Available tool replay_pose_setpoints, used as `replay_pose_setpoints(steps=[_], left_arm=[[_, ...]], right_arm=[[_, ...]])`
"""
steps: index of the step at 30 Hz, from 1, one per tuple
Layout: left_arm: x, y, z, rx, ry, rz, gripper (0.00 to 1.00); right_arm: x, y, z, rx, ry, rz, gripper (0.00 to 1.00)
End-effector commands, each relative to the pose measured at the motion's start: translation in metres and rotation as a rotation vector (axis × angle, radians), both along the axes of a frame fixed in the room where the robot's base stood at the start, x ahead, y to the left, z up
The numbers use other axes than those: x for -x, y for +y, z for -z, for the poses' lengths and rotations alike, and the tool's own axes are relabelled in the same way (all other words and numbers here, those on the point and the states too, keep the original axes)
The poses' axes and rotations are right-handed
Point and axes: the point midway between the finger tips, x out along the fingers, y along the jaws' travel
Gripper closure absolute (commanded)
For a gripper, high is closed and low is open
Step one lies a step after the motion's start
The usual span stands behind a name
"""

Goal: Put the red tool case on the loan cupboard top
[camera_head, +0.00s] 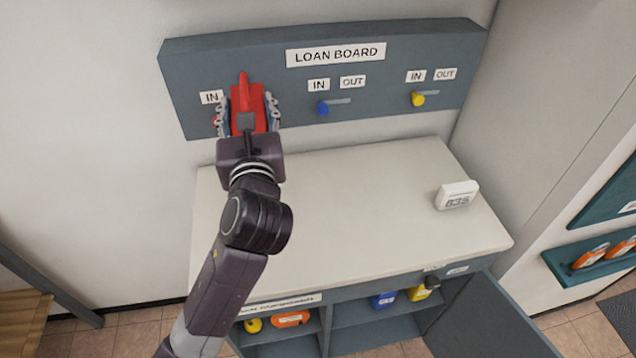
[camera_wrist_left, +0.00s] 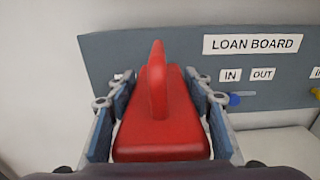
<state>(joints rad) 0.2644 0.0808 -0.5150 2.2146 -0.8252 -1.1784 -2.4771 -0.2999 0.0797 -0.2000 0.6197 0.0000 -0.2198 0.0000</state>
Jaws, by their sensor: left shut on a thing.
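The red tool case (camera_head: 244,98), a block with an upright red handle, is in my left gripper (camera_head: 246,117). The fingers are shut on its two sides. In the left wrist view the red tool case (camera_wrist_left: 161,125) fills the space between the finger pads. It is held up in front of the left part of the loan board, above the back left of the loan cupboard top (camera_head: 350,215). The exact height is hard to tell. The pale top is mostly bare. My right gripper is in neither view.
A small white block marked 835 (camera_head: 457,195) stands at the top's right side. The loan board (camera_head: 390,105) has a blue knob (camera_head: 323,108) and a yellow knob (camera_head: 418,99). Below, the cupboard door (camera_head: 490,325) hangs open; shelves hold several coloured items. The top's middle is free.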

Motion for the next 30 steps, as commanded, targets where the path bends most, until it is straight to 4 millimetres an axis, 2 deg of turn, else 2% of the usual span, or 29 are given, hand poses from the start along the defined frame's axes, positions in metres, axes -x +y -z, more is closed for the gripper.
replay_pose_setpoints(steps=[18, 21, 27, 30], left_arm=[[0.001, 0.0, 0.13, -0.005, 0.0, 0.0, 1.0], [0.001, 0.0, 0.143, -0.005, -0.002, 0.001, 1.0], [0.0, 0.0, 0.155, -0.004, -0.003, -0.001, 1.0], [0.001, 0.0, 0.169, -0.005, -0.001, 0.001, 1.0]], right_arm=[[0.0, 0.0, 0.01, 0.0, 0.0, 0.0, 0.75], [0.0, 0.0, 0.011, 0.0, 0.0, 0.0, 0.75], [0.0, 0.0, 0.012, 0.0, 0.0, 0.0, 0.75], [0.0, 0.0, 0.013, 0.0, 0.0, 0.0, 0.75]])
